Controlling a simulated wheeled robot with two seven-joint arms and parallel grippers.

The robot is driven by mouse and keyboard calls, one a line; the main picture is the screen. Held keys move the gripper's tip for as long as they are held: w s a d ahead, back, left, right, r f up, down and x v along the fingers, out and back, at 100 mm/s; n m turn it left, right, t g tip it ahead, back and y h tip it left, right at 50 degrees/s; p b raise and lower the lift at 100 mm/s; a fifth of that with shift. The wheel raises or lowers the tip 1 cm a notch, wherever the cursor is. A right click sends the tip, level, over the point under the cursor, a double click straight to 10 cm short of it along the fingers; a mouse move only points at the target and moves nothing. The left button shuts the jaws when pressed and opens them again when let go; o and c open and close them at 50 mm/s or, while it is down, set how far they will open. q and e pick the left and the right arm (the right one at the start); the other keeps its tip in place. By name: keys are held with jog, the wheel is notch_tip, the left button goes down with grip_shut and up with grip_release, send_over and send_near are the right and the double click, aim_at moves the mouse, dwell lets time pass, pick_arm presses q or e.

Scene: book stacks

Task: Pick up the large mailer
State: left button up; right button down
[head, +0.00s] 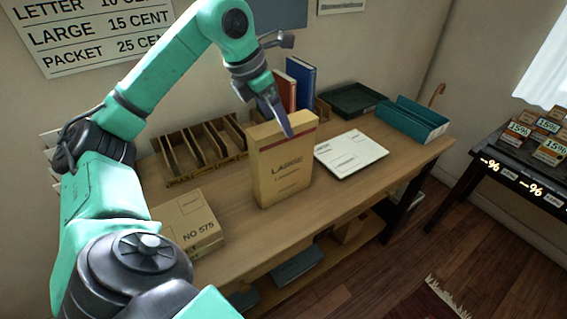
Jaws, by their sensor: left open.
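The large mailer (282,172) is a tan upright packet with "LARGE" printed on its front and a red stripe near its top. It stands on the wooden table (330,208), near the middle. My left gripper (281,117) is open and comes down from above at the mailer's top edge. A finger overlaps the top of the mailer in this view; I cannot tell whether it touches. The far finger is hard to make out. My right gripper is not in view.
A brown box (188,222) marked "NO 575" lies left of the mailer. A white flat mailer (350,153) lies to its right. A wooden sorter (203,150), a blue book (301,82), a red book (284,92) and a teal tray (411,122) stand behind. The front right tabletop is clear.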

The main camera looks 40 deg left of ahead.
pick_arm(q)
send_over(283, 163)
jog(key=w+a, duration=0.1)
jog(key=w, duration=0.2)
notch_tip(283, 163, down, 6)
jog(key=shift+a+r+p, duration=0.1)
jog(key=shift+r+p, duration=0.05)
jog(key=shift+p, duration=0.2)
jog(key=shift+f, duration=0.25)
jog(key=shift+r, duration=0.1)
grip_shut()
